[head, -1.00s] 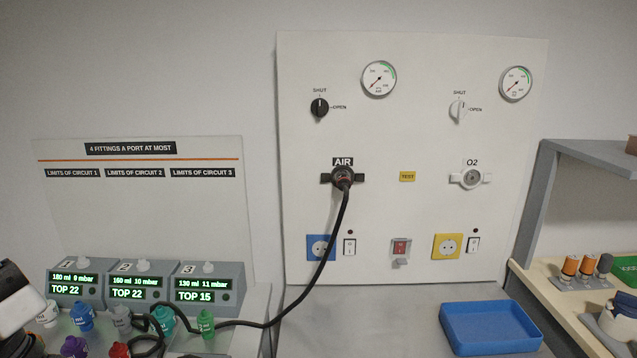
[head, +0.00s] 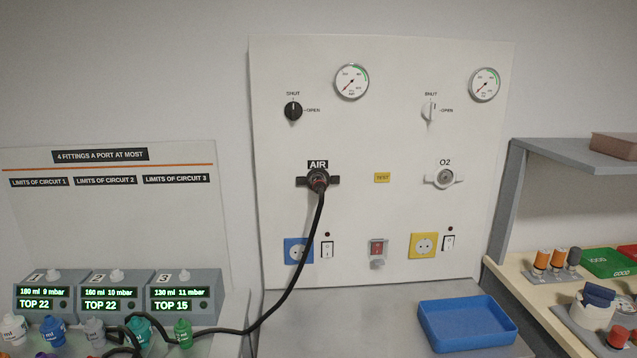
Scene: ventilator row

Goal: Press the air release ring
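The air outlet (head: 318,179) is on the white wall panel under the AIR label. It has a dark round fitting with dark wings at its sides and a reddish part at its front. A black hose (head: 298,268) is plugged into it and hangs down to the left bench. The release ring itself is too small to tell apart from the plug. The black air knob (head: 293,111) above has SHUT and OPEN marks, and its pointer looks upright, toward SHUT. The air gauge (head: 352,82) needle points to the lower left. My gripper is not in view.
The O2 outlet (head: 445,179) is at the right with no hose. A blue tray (head: 467,325) lies on the grey bench below. Three displays (head: 112,292) and several coloured fittings stand at the left. A shelf with parts (head: 562,265) is at the right. The space before the panel is clear.

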